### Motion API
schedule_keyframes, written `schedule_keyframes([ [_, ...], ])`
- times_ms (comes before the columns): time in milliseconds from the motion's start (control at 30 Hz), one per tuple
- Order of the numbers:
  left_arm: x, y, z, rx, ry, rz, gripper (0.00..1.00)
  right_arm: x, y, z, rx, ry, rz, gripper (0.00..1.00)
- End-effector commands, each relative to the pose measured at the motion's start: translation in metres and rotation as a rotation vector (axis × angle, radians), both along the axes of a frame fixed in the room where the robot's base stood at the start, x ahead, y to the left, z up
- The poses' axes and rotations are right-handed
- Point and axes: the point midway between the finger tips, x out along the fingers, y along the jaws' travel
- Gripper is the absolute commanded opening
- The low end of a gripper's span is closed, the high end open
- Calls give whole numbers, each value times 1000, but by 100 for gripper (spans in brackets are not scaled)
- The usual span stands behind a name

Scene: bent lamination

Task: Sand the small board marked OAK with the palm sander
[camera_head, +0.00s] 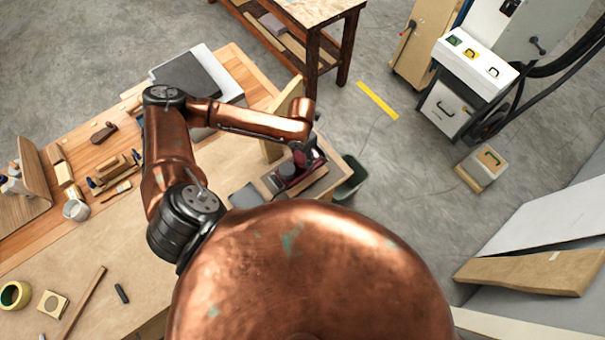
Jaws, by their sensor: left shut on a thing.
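My left arm comes in over the bench from the left and reaches to its right corner. My left gripper (307,153), small and dark under the copper forearm, is shut on the dark red palm sander (287,171). The sander sits at or just above a small wooden board (309,184) by the bench corner; I cannot tell if they touch. No OAK mark can be read on the board from here. The sander partly covers the board, and my forearm and wrist hide part of the gripper. My right gripper is not in view.
The workbench (100,242) holds a dark grey-topped machine (190,77), an upright wooden piece (283,115), a dark sheet (245,196), and several hand tools and small blocks at left. A dark green bin (349,180) stands beside the bench corner.

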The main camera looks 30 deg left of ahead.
Motion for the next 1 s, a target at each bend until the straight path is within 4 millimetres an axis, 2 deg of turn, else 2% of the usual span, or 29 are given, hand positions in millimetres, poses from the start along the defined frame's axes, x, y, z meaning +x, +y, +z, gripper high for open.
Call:
schedule_keyframes([
  [67, 2, 0, 9, -1, -5, -1, 11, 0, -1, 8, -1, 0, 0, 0],
  [267, 1, -3, 10, -1, -4, -2, 11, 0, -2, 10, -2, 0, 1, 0],
  [1000, -21, -57, 10, -2, -5, -4, 11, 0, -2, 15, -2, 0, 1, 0],
])
